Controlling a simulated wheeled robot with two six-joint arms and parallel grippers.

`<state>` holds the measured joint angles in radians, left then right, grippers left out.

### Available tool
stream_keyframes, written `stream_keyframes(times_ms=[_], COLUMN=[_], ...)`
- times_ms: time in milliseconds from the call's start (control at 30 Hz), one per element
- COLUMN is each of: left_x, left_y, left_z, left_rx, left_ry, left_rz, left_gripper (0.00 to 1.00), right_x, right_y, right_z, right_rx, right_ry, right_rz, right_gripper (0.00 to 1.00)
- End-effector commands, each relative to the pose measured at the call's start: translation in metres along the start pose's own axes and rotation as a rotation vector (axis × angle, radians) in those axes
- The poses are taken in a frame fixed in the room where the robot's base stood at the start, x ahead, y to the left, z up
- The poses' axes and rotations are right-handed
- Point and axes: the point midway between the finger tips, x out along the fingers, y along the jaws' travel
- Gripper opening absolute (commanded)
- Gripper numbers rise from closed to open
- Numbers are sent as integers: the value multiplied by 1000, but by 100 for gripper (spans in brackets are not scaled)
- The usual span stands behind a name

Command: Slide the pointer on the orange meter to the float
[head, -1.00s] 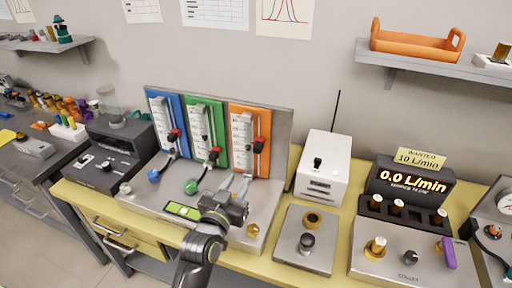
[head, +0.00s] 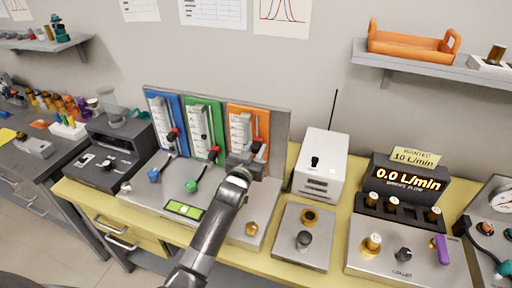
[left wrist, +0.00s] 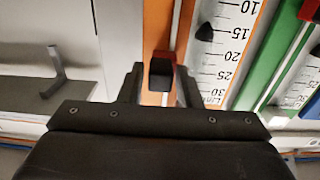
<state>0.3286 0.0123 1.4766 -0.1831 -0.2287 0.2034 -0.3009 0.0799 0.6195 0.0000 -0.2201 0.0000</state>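The orange meter (head: 246,108) is the rightmost of the meters on the back panel in the head view. In the left wrist view, its red and black pointer (left wrist: 162,74) sits on the orange strip, low beside the scale. A dark cone that looks like the float (left wrist: 204,32) is near the 15 mark, higher in that picture than the pointer. My left gripper (head: 245,166) is at the lower part of the orange meter. Its open fingers (left wrist: 160,88) are on either side of the pointer; contact cannot be told. My right gripper is not in view.
The green meter (head: 194,103) and blue meter (head: 160,98) stand to the left, with green (head: 191,186) and blue (head: 154,174) knobs below them. A white box (head: 322,160) with an antenna stands close on the right. An orange tray (head: 410,45) is on the shelf above.

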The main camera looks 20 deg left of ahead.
Motion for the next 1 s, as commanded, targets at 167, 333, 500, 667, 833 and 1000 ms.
stream_keyframes(times_ms=[167,333,500,667,833,1000], left_x=[10,12,12,11,11,11], left_y=[0,0,0,0,0,0], left_z=[0,0,0,0,0,4], left_rx=[1,1,1,1,1,0], left_ry=[0,0,0,0,0,-1], left_rz=[0,0,0,0,0,0], left_gripper=[31,31,27,6,0,0], right_x=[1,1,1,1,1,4], right_y=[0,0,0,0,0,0], right_z=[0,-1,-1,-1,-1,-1], right_rx=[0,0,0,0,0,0], right_ry=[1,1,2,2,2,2], right_rz=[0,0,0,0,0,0], right_gripper=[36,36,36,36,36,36])
